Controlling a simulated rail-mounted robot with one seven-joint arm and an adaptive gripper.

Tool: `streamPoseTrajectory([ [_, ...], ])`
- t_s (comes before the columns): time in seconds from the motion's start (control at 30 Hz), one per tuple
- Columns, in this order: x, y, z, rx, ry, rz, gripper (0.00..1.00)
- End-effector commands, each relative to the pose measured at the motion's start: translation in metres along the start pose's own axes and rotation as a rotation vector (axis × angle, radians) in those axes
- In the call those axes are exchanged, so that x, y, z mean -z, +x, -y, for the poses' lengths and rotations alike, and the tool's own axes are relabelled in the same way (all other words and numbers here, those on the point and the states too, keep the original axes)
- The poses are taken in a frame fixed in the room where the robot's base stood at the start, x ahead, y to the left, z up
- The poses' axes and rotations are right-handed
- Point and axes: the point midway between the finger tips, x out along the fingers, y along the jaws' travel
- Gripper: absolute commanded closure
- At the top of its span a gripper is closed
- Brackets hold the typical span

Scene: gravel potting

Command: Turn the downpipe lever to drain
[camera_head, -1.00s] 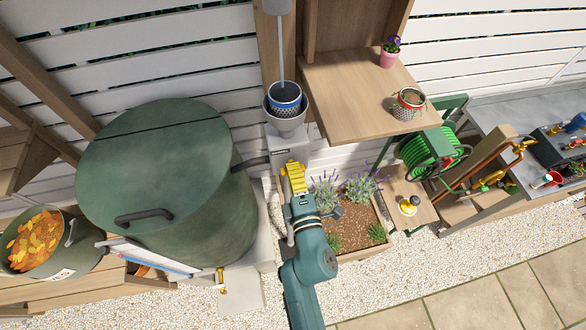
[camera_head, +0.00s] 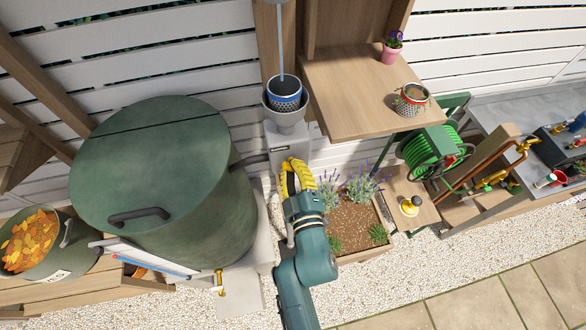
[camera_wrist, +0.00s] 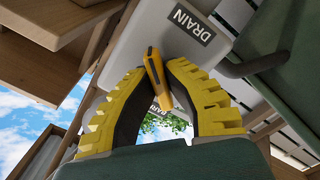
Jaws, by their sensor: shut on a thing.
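The downpipe diverter is a pale grey box (camera_head: 285,140) below a grey funnel (camera_head: 287,118), beside the green barrel. In the wrist view the grey box (camera_wrist: 150,30) carries a DRAIN label (camera_wrist: 187,23) and, lower down, a second label partly hidden by the lever. The orange-yellow lever (camera_wrist: 156,72) is between the yellow fingertips of my gripper (camera_wrist: 158,75), which are closed on it. It lies obliquely, one end toward the DRAIN side and the other over the second label. In the head view my gripper (camera_head: 294,168) is at the box's lower front and hides the lever.
The green barrel (camera_head: 150,180) stands left, joined to the box by a dark pipe. A wooden shelf (camera_head: 350,90) overhangs at upper right. A lavender planter (camera_head: 350,218) sits just right of my gripper. A hose reel (camera_head: 430,148) stands farther right. Open gravel lies in front.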

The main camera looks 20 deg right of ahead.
Motion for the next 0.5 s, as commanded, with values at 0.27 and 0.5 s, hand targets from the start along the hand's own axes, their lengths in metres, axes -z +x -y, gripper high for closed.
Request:
streamPoseTrajectory([
  [0.27, -0.0029, -0.0001, 0.0041, 0.002, 0.262, 0.001, 1.0],
  [0.5, -0.0032, 0.0, 0.0043, 0.002, 0.488, 0.001, 1.0],
])
